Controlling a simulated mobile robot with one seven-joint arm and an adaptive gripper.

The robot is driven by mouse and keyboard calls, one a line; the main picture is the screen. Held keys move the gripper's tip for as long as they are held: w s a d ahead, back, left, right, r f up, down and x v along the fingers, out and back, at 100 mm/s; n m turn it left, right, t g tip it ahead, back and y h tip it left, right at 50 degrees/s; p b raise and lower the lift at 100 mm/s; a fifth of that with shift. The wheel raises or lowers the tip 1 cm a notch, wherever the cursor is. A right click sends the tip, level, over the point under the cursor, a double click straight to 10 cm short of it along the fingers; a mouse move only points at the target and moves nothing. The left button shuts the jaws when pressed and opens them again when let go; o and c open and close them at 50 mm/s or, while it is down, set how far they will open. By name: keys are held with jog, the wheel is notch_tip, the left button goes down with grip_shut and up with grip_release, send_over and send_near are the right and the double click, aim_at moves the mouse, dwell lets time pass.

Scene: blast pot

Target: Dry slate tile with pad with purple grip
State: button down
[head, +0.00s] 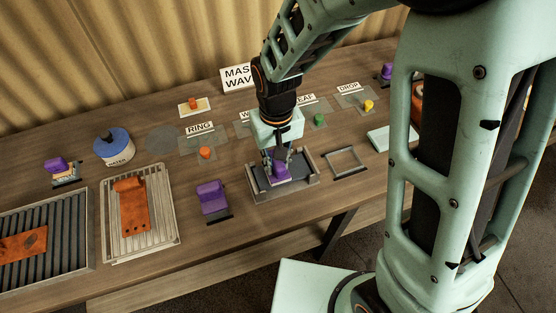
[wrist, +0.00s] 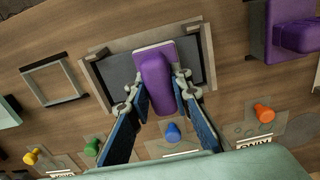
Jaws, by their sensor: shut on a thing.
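The slate tile (head: 258,184) is a dark flat slab inside a low grey-brown frame (head: 314,187) on the bench. It also shows in the wrist view (wrist: 118,70). My gripper (head: 278,160) points down over the tile and is shut on the purple grip (wrist: 153,82) of a pad. In the wrist view the blue-lined fingers stand on both sides of the grip. A pale edge of the pad shows at the grip's far end; the rest is hidden beneath it. The pad is at or just above the tile; I cannot tell if they touch.
Another purple-gripped tool (head: 211,197) stands left of the frame. Farther left are a rack (head: 168,215) with an orange piece and a blue-lidded water pot (head: 115,148). An empty square frame (head: 345,162) lies to the right. Colored pegs and labels, including RING (head: 199,129), line the back.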

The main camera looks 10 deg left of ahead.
jog(key=shift+d, duration=0.1)
jog(key=shift+w+d, duration=0.55)
jog(key=shift+d, duration=0.35)
jog(key=shift+w+d, duration=0.15)
jog(key=shift+d, duration=0.1)
jog(key=shift+s+a, duration=0.3)
jog(key=shift+a, duration=0.2)
jog(key=shift+s+a, duration=0.3)
jog(key=shift+a, duration=0.2)
jog(key=shift+a, duration=0.1)
jog(key=shift+s+a, duration=0.15)
